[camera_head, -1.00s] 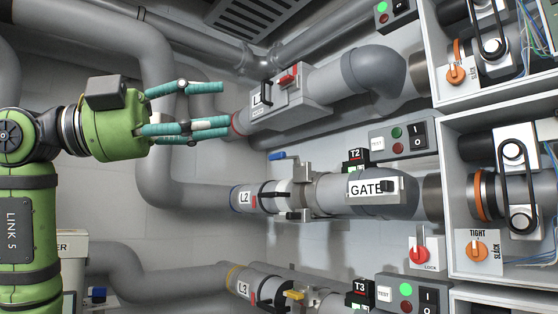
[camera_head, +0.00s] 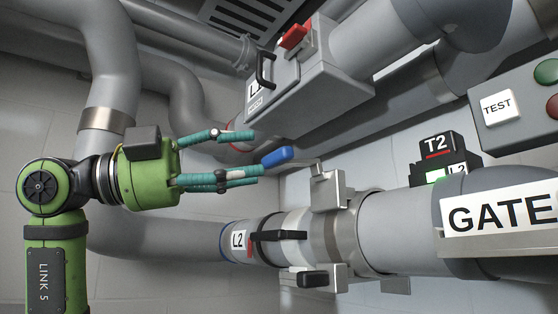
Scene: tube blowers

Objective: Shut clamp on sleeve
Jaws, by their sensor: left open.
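The clamp (camera_head: 328,190) is a grey metal bracket on the upper side of the L2 tube, beside the lighter sleeve band (camera_head: 318,233). A thin rod runs left from it to a blue handle (camera_head: 277,157), which sticks out away from the tube. My left gripper (camera_head: 255,152) is open with teal fingers pointing right. Its fingertips are at the left end of the blue handle; I cannot tell whether they touch it. A grey block with a black knob (camera_head: 313,279) sits on the tube's lower side. My right gripper is not in view.
The GATE section (camera_head: 480,200), T2 display (camera_head: 437,147) and TEST box (camera_head: 520,105) stand to the right.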

